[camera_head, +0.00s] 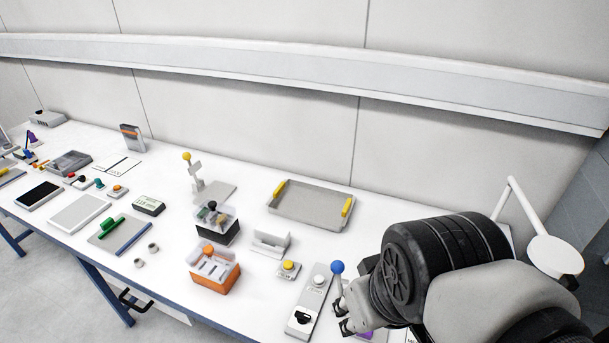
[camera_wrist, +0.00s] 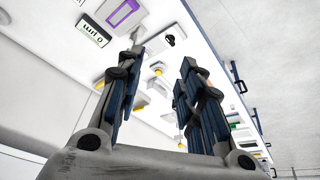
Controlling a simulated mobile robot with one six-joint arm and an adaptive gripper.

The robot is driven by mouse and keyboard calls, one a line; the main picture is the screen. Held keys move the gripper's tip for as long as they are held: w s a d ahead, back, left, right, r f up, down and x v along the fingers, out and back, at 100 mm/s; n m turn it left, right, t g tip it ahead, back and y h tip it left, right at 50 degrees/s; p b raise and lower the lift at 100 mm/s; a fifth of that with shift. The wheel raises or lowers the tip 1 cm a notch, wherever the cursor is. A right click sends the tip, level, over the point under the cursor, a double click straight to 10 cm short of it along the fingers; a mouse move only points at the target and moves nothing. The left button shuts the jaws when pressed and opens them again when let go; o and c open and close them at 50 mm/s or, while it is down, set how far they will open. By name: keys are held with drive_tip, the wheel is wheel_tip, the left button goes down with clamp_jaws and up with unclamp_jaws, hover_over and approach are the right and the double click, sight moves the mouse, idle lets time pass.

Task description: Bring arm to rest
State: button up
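My arm comes in from the right of the head view, over the right part of the white bench (camera_head: 165,255). My gripper (camera_head: 343,314) is small and partly cut off by my wrist in that view, near a grey panel with a black knob. In the wrist view my gripper (camera_wrist: 160,78) has its two blue-padded fingers spread apart.
A grey tray with yellow handles (camera_head: 312,206) lies at the back. An orange box (camera_head: 214,272), a yellow-button box (camera_head: 288,270) and a grey switch panel (camera_head: 307,311) stand left of my gripper. A white lamp (camera_head: 553,256) is behind my arm. A wall duct (camera_head: 300,78) runs above.

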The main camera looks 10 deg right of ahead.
drive_tip(key=shift+s+a+r+m, duration=0.15)
drive_tip(key=shift+s+r+m, duration=0.1)
drive_tip(key=shift+s, duration=0.2)
drive_tip(key=shift+s+a+r+m, duration=0.15)
drive_tip(key=shift+s+m, duration=0.1)
drive_tip(key=shift+s, duration=0.15)
wheel_tip(320, 180, down, 6)
drive_tip(key=b, duration=0.6)
drive_tip(key=shift+f, duration=0.2)
